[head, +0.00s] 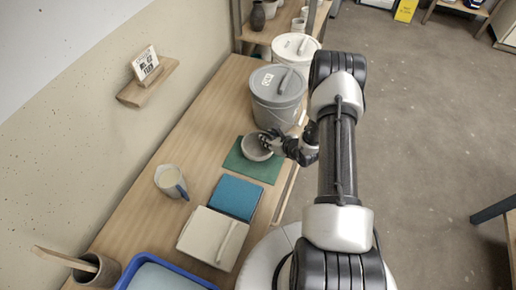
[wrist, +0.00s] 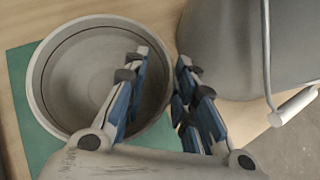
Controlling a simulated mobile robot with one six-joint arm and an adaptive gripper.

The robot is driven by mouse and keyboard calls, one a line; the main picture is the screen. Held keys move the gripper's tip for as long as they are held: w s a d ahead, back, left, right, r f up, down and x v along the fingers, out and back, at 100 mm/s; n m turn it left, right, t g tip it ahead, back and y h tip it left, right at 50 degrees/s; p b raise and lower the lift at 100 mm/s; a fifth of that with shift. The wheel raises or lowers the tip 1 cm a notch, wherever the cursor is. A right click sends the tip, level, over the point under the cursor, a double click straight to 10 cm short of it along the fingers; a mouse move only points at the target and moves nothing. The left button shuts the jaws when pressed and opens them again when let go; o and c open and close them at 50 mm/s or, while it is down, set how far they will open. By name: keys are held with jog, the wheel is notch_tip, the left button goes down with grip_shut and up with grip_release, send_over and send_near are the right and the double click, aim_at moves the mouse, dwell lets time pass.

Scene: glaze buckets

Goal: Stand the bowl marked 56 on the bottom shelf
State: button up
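A grey bowl (head: 256,147) stands upright on a green mat (head: 262,172) on the wooden table. It also shows in the wrist view (wrist: 75,75), and looks empty. No number is legible on it. My gripper (head: 270,141) is at the bowl's right rim. In the wrist view my gripper (wrist: 162,58) has one finger over the bowl's inside and the other outside the wall, with the rim between them. A gap shows between the fingers; firm contact with the rim is not visible. A wooden shelf unit (head: 284,22) stands beyond the table's far end; its lowest board cannot be made out for certain.
A grey lidded bucket (head: 278,108) stands just behind the bowl, close to my gripper. A white bucket (head: 296,47) is beyond it. Nearer are a blue block (head: 235,197), a cream slab (head: 212,238), a jug (head: 171,180) and a blue tray (head: 160,262). The floor at right is open.

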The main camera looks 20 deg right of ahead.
grip_shut()
dwell(0.4)
